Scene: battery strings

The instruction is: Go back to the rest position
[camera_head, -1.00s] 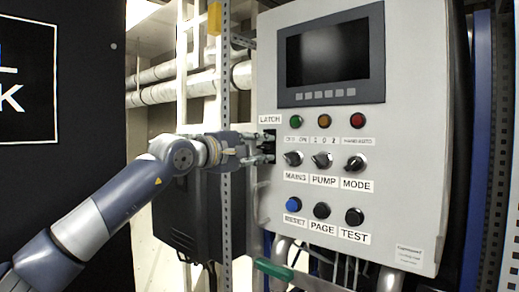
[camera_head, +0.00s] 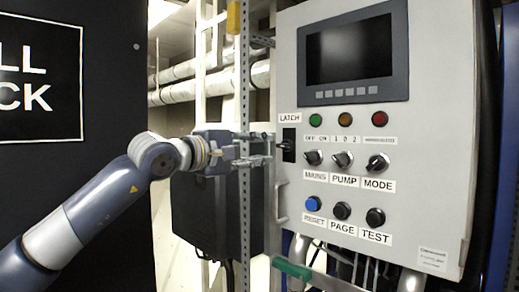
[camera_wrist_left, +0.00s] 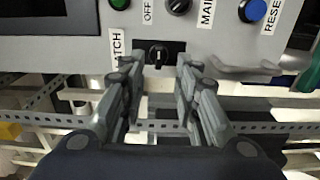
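My left gripper (camera_head: 268,148) comes in from the left in the head view, at the left edge of the grey control panel (camera_head: 440,150). Its fingers point at the black latch (camera_head: 289,145) under the LATCH label. In the left wrist view my left gripper (camera_wrist_left: 157,75) has its two fingers spread apart, with nothing between them. The latch (camera_wrist_left: 158,54) shows just beyond the fingertips, roughly centred between them, its knob free of the fingers. My right gripper is not in view.
The panel carries a dark screen (camera_head: 350,55), lamps, knobs and buttons. A handle (camera_head: 281,201) sticks out from the panel's left edge below the latch. A black wall (camera_head: 75,180) stands at the left.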

